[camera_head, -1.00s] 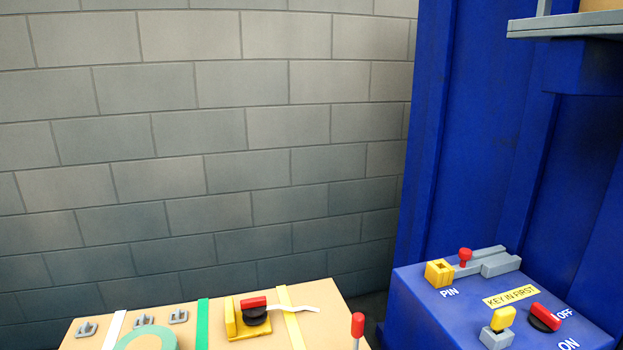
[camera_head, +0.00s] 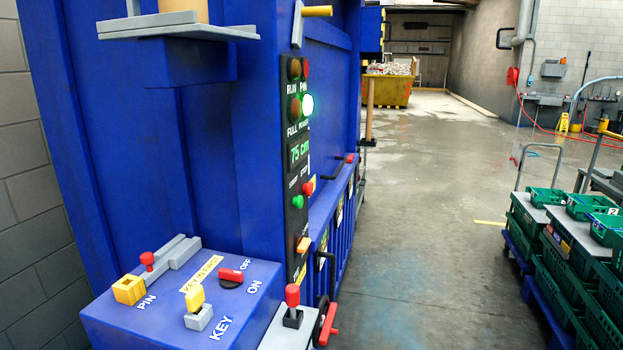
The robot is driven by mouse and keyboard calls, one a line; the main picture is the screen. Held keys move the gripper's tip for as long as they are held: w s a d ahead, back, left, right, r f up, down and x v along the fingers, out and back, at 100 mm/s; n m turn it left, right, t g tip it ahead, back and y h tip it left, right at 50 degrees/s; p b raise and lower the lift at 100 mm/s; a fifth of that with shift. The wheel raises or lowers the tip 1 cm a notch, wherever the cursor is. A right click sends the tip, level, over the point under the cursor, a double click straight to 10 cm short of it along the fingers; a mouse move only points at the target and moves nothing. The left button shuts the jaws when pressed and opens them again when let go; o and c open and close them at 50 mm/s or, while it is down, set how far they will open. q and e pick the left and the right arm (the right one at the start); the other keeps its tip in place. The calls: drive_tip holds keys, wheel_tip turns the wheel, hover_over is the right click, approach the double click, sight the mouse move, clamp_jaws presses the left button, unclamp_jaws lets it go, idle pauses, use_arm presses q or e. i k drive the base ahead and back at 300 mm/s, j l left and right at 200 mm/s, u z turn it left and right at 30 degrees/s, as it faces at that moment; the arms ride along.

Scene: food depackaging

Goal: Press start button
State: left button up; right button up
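The start button is most likely the small green button (camera_head: 297,202) on the black control panel (camera_head: 296,160) of the blue machine (camera_head: 235,130). A red button (camera_head: 310,187) sits just above and to its right. The small labels beside them are too blurred to read surely. On the panel, a green lamp (camera_head: 307,106) is lit and a display (camera_head: 298,151) reads 75 cm. Neither of my grippers is in view.
A blue box with a yellow key (camera_head: 195,298), a red switch (camera_head: 231,276) and a red-knobbed pin (camera_head: 147,260) stands at front left. A red-topped lever (camera_head: 292,296) stands beside it. Green crates (camera_head: 560,265) on carts stand right; the middle floor is clear.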

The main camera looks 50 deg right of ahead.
sight(297, 201)
drive_tip(key=z, duration=1.6)
